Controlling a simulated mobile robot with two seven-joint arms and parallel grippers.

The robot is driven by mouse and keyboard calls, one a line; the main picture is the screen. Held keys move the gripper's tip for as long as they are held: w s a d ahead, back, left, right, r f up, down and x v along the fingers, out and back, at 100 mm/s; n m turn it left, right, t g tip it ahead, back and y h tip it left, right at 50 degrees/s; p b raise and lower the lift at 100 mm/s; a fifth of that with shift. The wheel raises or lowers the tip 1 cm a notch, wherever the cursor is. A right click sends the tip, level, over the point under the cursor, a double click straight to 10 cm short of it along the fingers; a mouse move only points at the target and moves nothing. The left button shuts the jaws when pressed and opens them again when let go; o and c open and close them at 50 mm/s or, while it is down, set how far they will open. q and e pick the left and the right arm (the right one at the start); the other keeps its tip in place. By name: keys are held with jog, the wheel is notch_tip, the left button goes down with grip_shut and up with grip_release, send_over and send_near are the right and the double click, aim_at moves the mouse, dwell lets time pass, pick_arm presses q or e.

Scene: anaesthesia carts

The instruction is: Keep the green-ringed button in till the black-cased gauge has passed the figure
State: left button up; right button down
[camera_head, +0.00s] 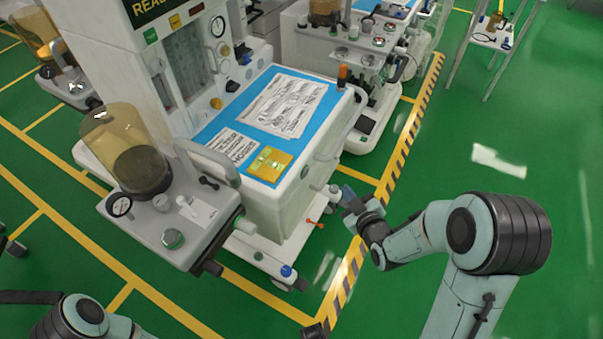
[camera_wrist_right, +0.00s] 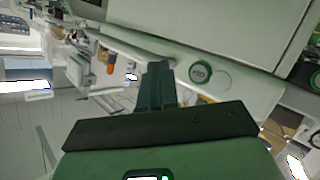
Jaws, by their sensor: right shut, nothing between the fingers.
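My right gripper (camera_head: 352,203) is shut and empty, beyond the cart's right side and well apart from this button. In the right wrist view, my shut fingers (camera_wrist_right: 157,85) point toward a pale panel with a green-ringed button (camera_wrist_right: 200,72), apart from it. My left gripper does not show clearly.
The cart's blue worktop (camera_head: 215,122) carries papers and a yellow card. A grey handle (camera_head: 210,160) rises beside the deck. Another black-rimmed gauge (camera_head: 217,26) is on the column. More carts stand behind. Green floor is free at the right.

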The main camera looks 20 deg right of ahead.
aim_at(305, 172)
jog(key=shift+d, duration=0.1)
jog(key=w+a+p, duration=0.1)
jog(key=w+a, duration=0.4)
jog(key=w, duration=0.1)
jog(key=shift+w+a+p, duration=0.3)
jog(key=shift+w+a, duration=0.05)
jog(key=shift+a, duration=0.05)
jog(key=shift+w+a, duration=0.1)
dwell(2.1)
jog(key=shift+w+a, duration=0.2)
jog(key=shift+w, duration=0.05)
jog(key=shift+w+a, duration=0.3)
jog(key=shift+w, duration=0.05)
dwell(1.8)
jog(key=shift+s+d, duration=0.1)
dwell(1.9)
jog(key=shift+s+d+b, duration=0.45)
jog(key=shift+s+d, duration=0.05)
jog(key=shift+s, duration=0.1)
